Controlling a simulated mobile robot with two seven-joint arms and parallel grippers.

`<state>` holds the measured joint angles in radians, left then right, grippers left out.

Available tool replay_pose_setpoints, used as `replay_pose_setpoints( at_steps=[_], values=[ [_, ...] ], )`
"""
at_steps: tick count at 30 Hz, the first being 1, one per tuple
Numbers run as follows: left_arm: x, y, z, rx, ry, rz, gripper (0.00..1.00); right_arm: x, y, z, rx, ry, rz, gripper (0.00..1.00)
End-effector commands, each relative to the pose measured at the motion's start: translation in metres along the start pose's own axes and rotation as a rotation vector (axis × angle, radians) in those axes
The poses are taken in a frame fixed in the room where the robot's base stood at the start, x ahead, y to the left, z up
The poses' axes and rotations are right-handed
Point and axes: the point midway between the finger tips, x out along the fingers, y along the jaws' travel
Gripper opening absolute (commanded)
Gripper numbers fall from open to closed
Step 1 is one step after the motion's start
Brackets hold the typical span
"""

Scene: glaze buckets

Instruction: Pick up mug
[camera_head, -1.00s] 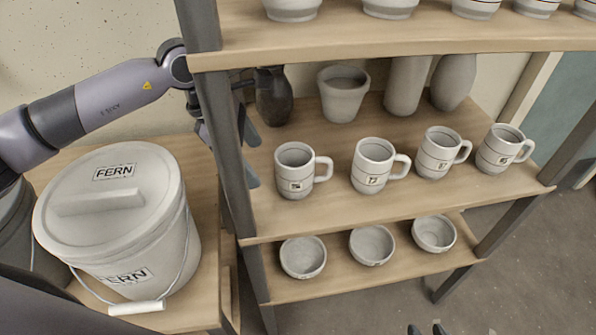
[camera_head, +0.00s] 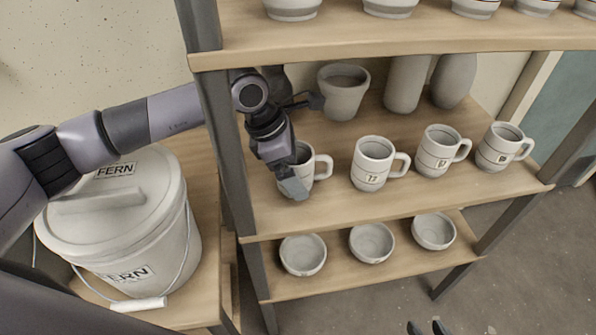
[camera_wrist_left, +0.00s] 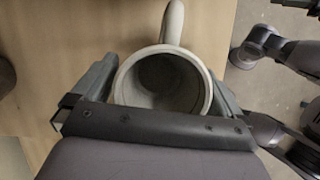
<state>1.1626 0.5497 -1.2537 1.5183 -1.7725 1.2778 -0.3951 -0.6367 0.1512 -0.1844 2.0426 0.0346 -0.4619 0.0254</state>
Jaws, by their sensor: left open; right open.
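In the left wrist view I look into this mug (camera_wrist_left: 160,82) from above. Its handle points to the top of that view. My left gripper's fingers stand open on either side of the mug; I cannot tell whether they touch it. The other mugs are the second (camera_head: 371,165), third (camera_head: 437,152) and rightmost (camera_head: 499,149). My right gripper's tips (camera_head: 428,328) show at the bottom edge, open, away from the shelves.
The upper shelf (camera_head: 400,38) overhangs the mugs. Vases and a pot (camera_head: 343,92) stand behind them. Bowls (camera_head: 371,243) sit on the shelf below. A lidded FERN bucket (camera_head: 125,235) stands at left under my arm.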

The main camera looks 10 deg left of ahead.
Motion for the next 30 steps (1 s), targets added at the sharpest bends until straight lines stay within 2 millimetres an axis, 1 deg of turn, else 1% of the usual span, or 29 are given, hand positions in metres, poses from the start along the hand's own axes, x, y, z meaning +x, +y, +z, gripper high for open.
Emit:
replay_pose_setpoints(
  at_steps=[5, 6, 8, 9, 11, 19, 22, 26, 30],
  values=[
    [0.0, 0.0, 0.0, 0.0, 0.0, 0.001, 1.0, 0.0, 0.0, 0.0, 0.0, 0.0, 0.0, 0.43],
    [0.0, 0.0, 0.0, 0.0, 0.0, 0.001, 0.87, 0.0, 0.0, 0.0, 0.0, 0.0, 0.0, 0.43],
    [0.0, 0.0, 0.0, 0.0, 0.0, 0.001, 0.67, 0.0, 0.0, 0.0, 0.0, -0.001, 0.0, 0.43],
    [0.0, 0.0, 0.0, 0.0, 0.0, 0.001, 0.54, 0.0, 0.0, 0.0, 0.0, -0.001, 0.0, 0.43],
    [0.0, 0.0, 0.0, 0.0, 0.0, 0.001, 0.37, 0.0, 0.0, 0.0, 0.0, -0.001, 0.0, 0.43],
    [-0.002, 0.001, 0.0, 0.001, -0.002, 0.002, 0.37, 0.0, 0.0, 0.0, 0.0, -0.001, 0.0, 0.43],
    [-0.006, 0.001, -0.002, 0.001, -0.002, 0.003, 0.37, 0.0, 0.0, 0.0, -0.001, -0.001, 0.0, 0.43],
    [-0.019, 0.002, -0.007, 0.001, -0.001, 0.005, 0.37, 0.0, 0.0, 0.0, -0.001, 0.0, 0.0, 0.43],
    [-0.038, 0.002, -0.023, -0.001, -0.001, 0.005, 0.37, 0.0, 0.0, 0.0, -0.001, 0.0, 0.0, 0.43]
  ],
)
